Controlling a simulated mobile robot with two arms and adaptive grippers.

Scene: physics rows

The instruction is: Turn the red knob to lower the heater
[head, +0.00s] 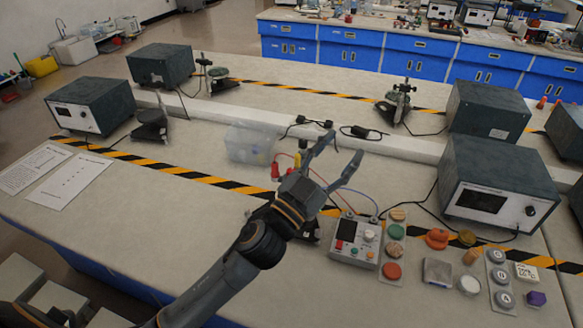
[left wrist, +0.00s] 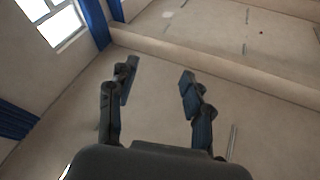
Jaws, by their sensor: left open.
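A small grey control box (head: 354,240) stands on the bench, right of my left forearm. It has a dark screen, a pale round knob (head: 369,235) and a small red part (head: 339,244) on its face. I cannot tell whether that red part is a knob or a button. Beside the box is a strip of round pieces, with a red-orange one (head: 392,271) at its near end. My left gripper (head: 346,149) is open and empty, raised over the bench beyond the box. The left wrist view shows its spread fingers (left wrist: 158,88) against a wall and ceiling. My right gripper is out of view.
A large grey instrument (head: 492,186) stands right of the box. A clear bin (head: 250,143) and cables lie left of and behind my left gripper. An orange knob-like piece (head: 437,237) and several small items lie in front of the instrument. Papers (head: 70,180) lie at left on clear bench.

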